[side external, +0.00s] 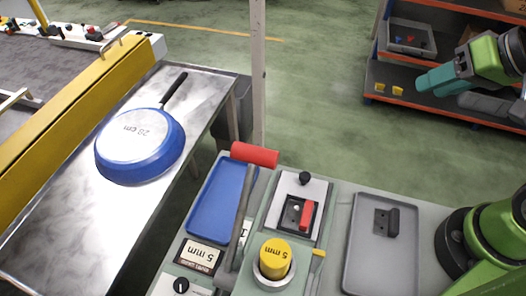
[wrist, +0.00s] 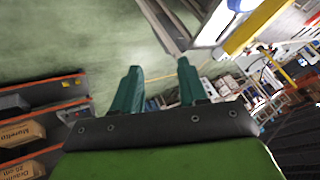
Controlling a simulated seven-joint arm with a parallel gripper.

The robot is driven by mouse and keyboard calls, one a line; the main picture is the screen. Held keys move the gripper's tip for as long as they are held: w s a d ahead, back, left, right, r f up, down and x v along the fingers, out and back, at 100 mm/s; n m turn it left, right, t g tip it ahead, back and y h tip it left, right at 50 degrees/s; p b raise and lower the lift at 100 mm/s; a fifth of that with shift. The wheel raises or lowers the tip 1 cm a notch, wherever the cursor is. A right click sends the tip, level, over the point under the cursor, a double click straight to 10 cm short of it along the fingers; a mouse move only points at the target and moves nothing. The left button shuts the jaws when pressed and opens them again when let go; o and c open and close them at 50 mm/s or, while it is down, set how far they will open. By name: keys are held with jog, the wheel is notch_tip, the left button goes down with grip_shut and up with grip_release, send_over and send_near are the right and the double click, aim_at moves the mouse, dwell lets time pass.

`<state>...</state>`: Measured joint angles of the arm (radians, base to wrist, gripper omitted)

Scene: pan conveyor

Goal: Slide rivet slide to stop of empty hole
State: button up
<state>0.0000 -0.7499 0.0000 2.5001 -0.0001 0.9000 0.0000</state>
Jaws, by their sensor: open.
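A light plate (side external: 314,188) on the bench carries a black frame (side external: 287,212) with a red block (side external: 307,215) at its right side and a black knob (side external: 305,178) above it. This looks like the rivet slide, though I cannot tell which hole is empty. My gripper (side external: 428,82) is at the upper right in the side view, raised well away from the bench and holding nothing. In the wrist view my gripper (wrist: 156,70) shows two teal fingers apart, with nothing between them.
A blue tray (side external: 212,207) lies left, a grey tray (side external: 372,270) right. A blue pan (side external: 140,165) lies upside down on the metal table (side external: 65,235). Shelves (side external: 450,122) stand behind.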

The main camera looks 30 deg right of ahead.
dwell(0.3)
jog(key=shift+o, duration=0.9)
jog(key=w+a+f+n+g, duration=0.2)
jog(key=w+a+n+g, duration=0.1)
jog(key=a, duration=0.6)
jog(key=shift+w+a+f+n+g+y, duration=0.15)
jog(key=shift+w+a+n+g+y, duration=0.2)
jog(key=shift+g, duration=0.25)
jog(key=g+h, duration=0.3)
send_over(305, 175)
jog(key=shift+f, duration=0.6)
notch_tip(305, 175, down, 16)
jog(key=shift+f, duration=0.25)
grip_shut()
